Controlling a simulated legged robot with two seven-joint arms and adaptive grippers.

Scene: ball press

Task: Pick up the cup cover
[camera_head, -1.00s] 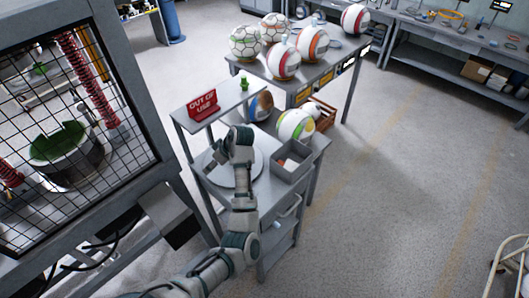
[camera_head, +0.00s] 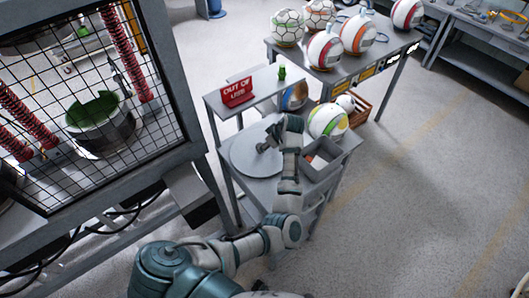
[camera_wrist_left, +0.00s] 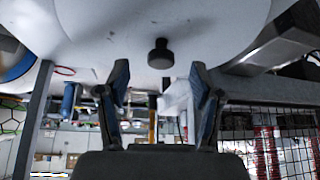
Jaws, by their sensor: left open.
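The cup cover (camera_head: 248,165) is a flat round light-grey disc lying on the small grey cart in the head view. A short dark knob (camera_wrist_left: 160,53) stands at its middle in the left wrist view, where the cover's pale face (camera_wrist_left: 215,25) fills the top. My left gripper (camera_head: 268,146) is over the cover's middle in the head view. In the left wrist view its two fingers (camera_wrist_left: 160,75) are apart with nothing between them, and the knob lies just past the tips, roughly centred. My right gripper is not in view.
A red "out of use" sign (camera_head: 237,92) and a small green object (camera_head: 282,72) stand on the cart's raised shelf. A grey bin (camera_head: 322,158) and a ball (camera_head: 328,121) are right of the cover. A mesh-fronted press (camera_head: 100,110) stands left.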

